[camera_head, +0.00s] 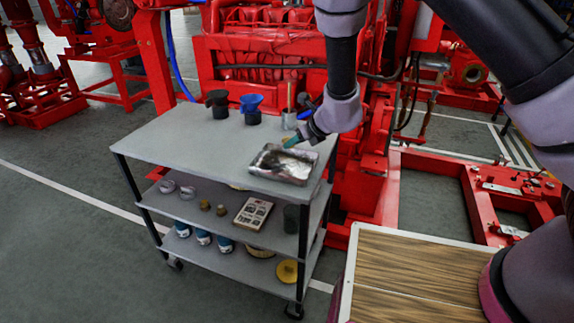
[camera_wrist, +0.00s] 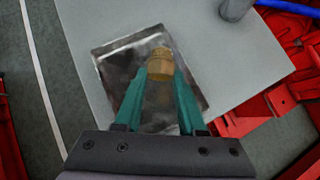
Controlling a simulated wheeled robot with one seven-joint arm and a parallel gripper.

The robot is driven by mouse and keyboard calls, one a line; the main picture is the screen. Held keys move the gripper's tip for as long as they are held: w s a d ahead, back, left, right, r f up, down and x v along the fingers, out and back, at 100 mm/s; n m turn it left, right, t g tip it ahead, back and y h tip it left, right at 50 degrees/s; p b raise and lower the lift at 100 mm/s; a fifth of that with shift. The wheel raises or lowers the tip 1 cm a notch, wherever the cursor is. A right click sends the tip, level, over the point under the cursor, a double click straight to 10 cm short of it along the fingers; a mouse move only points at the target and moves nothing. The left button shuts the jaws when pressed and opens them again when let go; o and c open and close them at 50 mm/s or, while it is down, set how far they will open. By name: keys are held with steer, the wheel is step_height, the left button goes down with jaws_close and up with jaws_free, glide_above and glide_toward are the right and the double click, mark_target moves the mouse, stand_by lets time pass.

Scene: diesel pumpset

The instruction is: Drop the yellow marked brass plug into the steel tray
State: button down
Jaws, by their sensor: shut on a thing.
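The brass plug (camera_wrist: 160,65) is between the green fingertips of my gripper (camera_wrist: 160,72) in the wrist view. My gripper is shut on it. No yellow mark can be made out on the plug. The steel tray (camera_head: 268,172) lies on the right front part of the cart's top shelf. In the wrist view the tray (camera_wrist: 115,60) is behind the plug and fingers, so the plug appears over the tray. In the head view my gripper (camera_head: 290,142) is at the tray's far edge, and the plug is too small to make out there.
The grey cart top (camera_head: 190,145) is clear to the left of the tray. A black cup (camera_head: 217,103), a blue funnel (camera_head: 251,108) and other items stand along its back edge. Two brass pieces (camera_head: 213,208) and other parts sit on the middle shelf. Red machinery (camera_head: 265,60) stands behind.

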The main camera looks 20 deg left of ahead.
glide_above(295, 168)
steer(key=shift+f, duration=2.35)
steer(key=shift+c, duration=2.1)
jaws_free()
steer(key=v, duration=1)
steer(key=shift+s+d+r, duration=0.2)
steer(key=shift+s+r, duration=0.05)
steer(key=shift+r, duration=0.05)
